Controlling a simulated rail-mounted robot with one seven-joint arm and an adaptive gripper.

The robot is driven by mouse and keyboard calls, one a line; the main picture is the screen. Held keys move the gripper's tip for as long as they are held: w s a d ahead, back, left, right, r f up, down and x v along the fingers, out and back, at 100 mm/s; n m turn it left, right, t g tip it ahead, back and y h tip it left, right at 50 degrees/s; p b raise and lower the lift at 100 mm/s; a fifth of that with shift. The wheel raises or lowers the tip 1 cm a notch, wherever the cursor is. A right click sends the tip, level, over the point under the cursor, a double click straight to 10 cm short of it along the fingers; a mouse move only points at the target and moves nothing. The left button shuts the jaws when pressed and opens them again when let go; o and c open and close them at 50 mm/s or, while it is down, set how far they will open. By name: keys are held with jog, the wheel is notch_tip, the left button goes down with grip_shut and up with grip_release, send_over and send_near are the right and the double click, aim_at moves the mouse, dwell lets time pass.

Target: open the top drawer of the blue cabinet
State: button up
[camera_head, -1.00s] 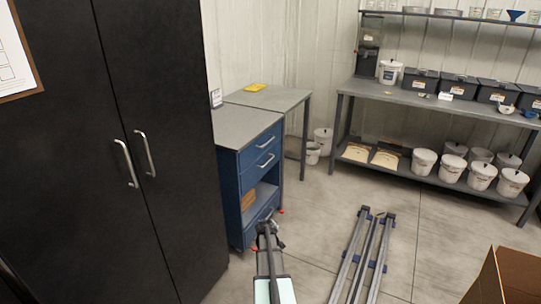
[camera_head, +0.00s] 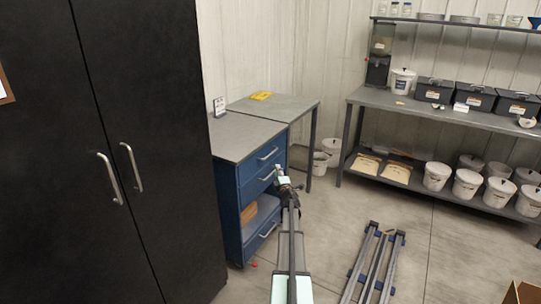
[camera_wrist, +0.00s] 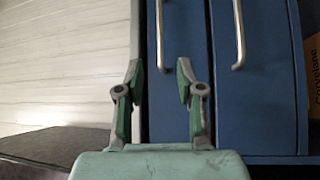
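The blue cabinet (camera_head: 227,190) stands beside the black cupboard, under a grey top. Its top drawer (camera_head: 254,163) is shut and has a silver bar handle (camera_head: 268,154). In the wrist view, turned sideways, the top drawer (camera_wrist: 185,100) and its handle (camera_wrist: 161,40) lie ahead, the handle's near end just beyond the fingertips. My gripper (camera_head: 281,174) is in front of the upper drawers at the cabinet's right side. In the wrist view my gripper (camera_wrist: 157,75) is open with nothing between its fingers. Contact with the cabinet cannot be told.
A second drawer handle (camera_wrist: 238,35) shows beside the first. Below are an open shelf with a cardboard box (camera_head: 249,213) and a lower drawer. The black cupboard (camera_head: 110,150) stands at left, a grey table (camera_head: 285,107) behind. Metal rails (camera_head: 376,262) lie on the floor at right.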

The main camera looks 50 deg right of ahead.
jog(key=p+x, duration=0.2)
jog(key=x, duration=1.3)
jog(key=shift+p, duration=0.4)
grip_shut()
